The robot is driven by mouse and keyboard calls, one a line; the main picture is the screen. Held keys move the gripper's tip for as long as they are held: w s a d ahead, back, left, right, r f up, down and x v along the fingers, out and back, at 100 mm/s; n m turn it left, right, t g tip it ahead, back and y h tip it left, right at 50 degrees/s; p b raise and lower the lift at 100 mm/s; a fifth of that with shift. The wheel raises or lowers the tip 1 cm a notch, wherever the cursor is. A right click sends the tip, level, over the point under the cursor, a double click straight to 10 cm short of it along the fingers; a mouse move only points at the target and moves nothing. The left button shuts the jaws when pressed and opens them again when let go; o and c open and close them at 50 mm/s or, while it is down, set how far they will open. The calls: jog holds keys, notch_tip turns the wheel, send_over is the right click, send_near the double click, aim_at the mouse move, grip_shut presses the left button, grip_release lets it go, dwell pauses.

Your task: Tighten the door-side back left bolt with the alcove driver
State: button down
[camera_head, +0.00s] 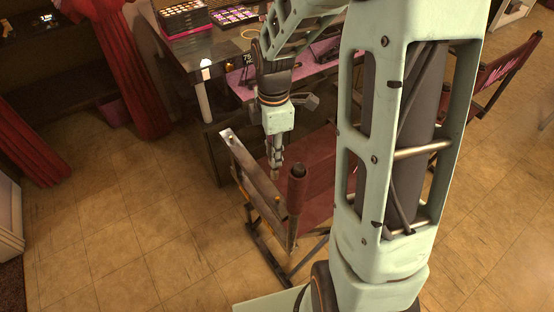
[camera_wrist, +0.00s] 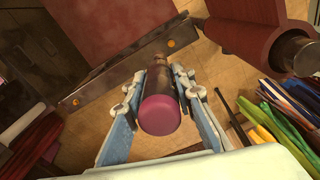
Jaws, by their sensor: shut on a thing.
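My gripper (camera_head: 275,163) points down over the near side of a folding chair (camera_head: 262,188) with red fabric and a dark frame. In the wrist view my gripper (camera_wrist: 160,80) is shut on the driver (camera_wrist: 160,116), a cylinder with a pink end facing the camera. The driver's far end is dark, and its tip is hidden. A brass bolt head (camera_wrist: 170,43) shows on the chair's rail just beyond the driver. A second brass bolt head (camera_wrist: 75,102) is farther left on the same rail. I cannot tell whether the driver touches a bolt.
A counter (camera_head: 195,48) with makeup palettes (camera_head: 235,15) stands behind the chair. A red curtain (camera_head: 130,70) hangs at left. Another chair (camera_head: 505,70) is at right. In the wrist view, coloured items (camera_wrist: 275,115) lie at right. The tiled floor at left is clear.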

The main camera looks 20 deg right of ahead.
jog(key=s+n, duration=0.2)
jog(key=n, duration=0.1)
jog(key=shift+s+f, duration=0.1)
jog(key=shift+s, duration=0.2)
notch_tip(320, 180, down, 6)
jog(key=b, duration=0.4)
dwell(0.4)
jog(key=shift+f, duration=1.2)
dwell(2.3)
jog(key=shift+s+f+p, duration=0.15)
jog(key=shift+p, duration=0.65)
dwell(0.8)
jog(key=shift+r+p, duration=0.95)
jog(key=shift+p, duration=0.1)
